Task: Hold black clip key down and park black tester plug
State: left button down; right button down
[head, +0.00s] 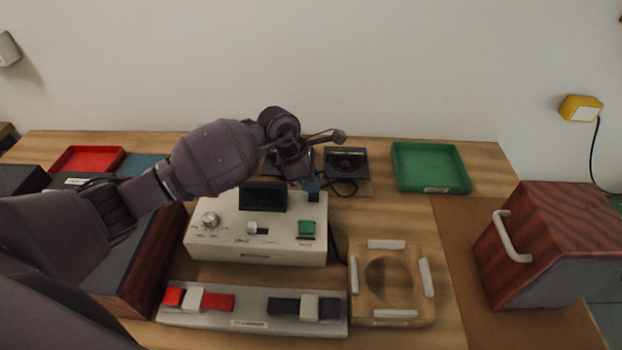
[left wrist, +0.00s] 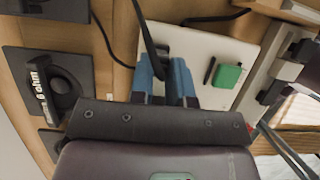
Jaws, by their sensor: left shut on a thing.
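The front bar (head: 250,323) carries a red clip with a pale key at left and a black clip (head: 284,305) with a pale key (head: 309,306) at right. Nothing presses this key; it also shows in the left wrist view (left wrist: 286,70). My left gripper (head: 311,185) is over the back right corner of the white tester (head: 225,241). Its blue fingers (left wrist: 166,78) are shut on a dark, slim thing, apparently the black tester plug (left wrist: 150,45). Its tip is partly hidden by the fingers. My right gripper is not in view.
Black speaker units (head: 346,160) lie behind the tester. A green tray (head: 430,166) is back right, a red tray (head: 86,159) back left. A wooden holder (head: 391,312) is beside the bar. A wooden cabinet (head: 550,245) with a handle stands right. A dark cable runs beside the tester.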

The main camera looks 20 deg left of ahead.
pick_arm(q)
jog(key=c, duration=1)
grip_release()
jog(key=d+p+v, duration=0.1)
jog(key=p+v, duration=0.1)
jog(key=v, duration=1.3)
jog(key=shift+w+d+r, duration=0.15)
jog(key=shift+d+r, duration=0.1)
jog(key=shift+r, duration=0.35)
jog(key=shift+f, duration=0.1)
